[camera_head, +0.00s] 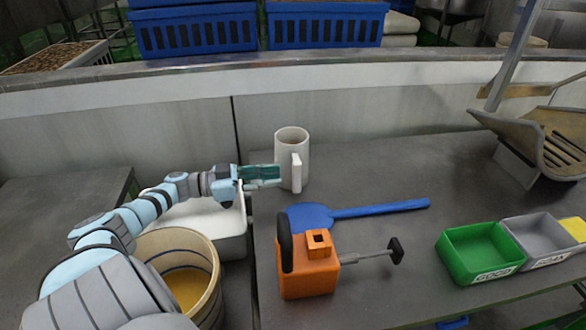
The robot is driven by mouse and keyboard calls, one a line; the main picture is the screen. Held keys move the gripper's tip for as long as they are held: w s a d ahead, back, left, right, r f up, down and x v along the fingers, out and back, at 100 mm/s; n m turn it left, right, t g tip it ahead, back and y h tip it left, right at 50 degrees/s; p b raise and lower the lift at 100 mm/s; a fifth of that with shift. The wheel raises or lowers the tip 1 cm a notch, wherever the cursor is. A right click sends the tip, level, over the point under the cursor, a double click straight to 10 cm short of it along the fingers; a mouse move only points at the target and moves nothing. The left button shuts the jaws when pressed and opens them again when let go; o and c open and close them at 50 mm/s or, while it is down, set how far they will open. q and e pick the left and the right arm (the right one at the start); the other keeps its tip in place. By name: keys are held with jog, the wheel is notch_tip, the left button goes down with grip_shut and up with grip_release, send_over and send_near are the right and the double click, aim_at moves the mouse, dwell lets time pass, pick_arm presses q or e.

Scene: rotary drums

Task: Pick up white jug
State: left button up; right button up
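The white jug (291,142) stands upright on the dark grey table, near the back wall. Its handle (297,173) faces toward me. My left gripper (279,175), with teal fingers, reaches in from the left at the jug's height. Its fingertips are just left of the handle and overlap the lower left of the jug in the picture. I cannot tell whether they touch it, nor how wide the fingers are apart. My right gripper is not in view.
A blue scoop (375,209) and an orange tool (308,270) lie in front of the jug. A white tub (233,222) and a cream bucket (207,255) are under my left arm. Green (478,253) and grey (541,238) bins stand at right. The table right of the jug is clear.

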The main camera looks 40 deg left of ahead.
aim_at(297, 192)
pick_arm(q)
jog(key=x, duration=0.7)
jog(key=shift+d+r, duration=0.1)
jog(key=shift+r, duration=0.05)
jog(key=shift+s, duration=0.1)
grip_shut()
